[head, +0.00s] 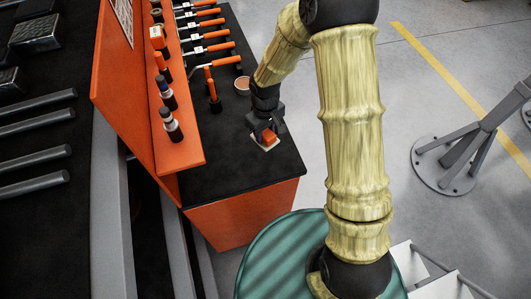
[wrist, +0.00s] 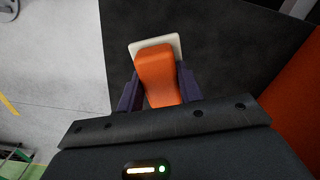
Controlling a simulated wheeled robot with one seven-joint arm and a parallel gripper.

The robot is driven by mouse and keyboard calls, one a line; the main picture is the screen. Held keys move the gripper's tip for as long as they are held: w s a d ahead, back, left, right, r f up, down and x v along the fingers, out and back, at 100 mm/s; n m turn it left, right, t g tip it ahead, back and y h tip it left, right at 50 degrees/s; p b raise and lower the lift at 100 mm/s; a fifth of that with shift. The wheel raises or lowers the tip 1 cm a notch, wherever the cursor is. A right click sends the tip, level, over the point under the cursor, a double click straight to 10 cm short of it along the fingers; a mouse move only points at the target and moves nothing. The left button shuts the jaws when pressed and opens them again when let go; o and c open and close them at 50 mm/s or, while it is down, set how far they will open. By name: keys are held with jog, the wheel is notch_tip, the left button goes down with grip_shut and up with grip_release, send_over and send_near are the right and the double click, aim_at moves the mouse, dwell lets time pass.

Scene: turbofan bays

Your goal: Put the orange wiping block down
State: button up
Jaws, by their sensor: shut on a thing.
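The orange wiping block (wrist: 155,72) is between the two fingers of my gripper (wrist: 158,90) in the wrist view. A pale cream pad or plate (wrist: 172,42) shows at the block's far end, past the fingertips. In the head view the orange block (head: 268,136) is small under my gripper (head: 265,130), with the pale pad (head: 268,145) around its lower edge. The gripper is shut on the block, over the near right part of the black bench top (head: 225,165). I cannot tell whether the pad touches the bench top.
Several orange-handled tools (head: 215,48) lie in a row at the back of the bench. A small round dish (head: 242,84) and an upright orange-topped tool (head: 212,92) stand left of the gripper. Bottles (head: 170,125) stand on the orange shelf. The near bench top is clear.

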jog(key=shift+s, duration=0.1)
jog(key=shift+f, duration=0.3)
jog(key=shift+f+p, duration=0.8)
jog(key=shift+f, duration=1.85)
jog(key=shift+f, duration=0.1)
jog(key=shift+f+p, duration=0.7)
jog(key=shift+f, duration=1.25)
jog(key=shift+f, duration=0.1)
jog(key=shift+f, duration=0.1)
jog(key=o, duration=1)
jog(key=shift+o, duration=0.2)
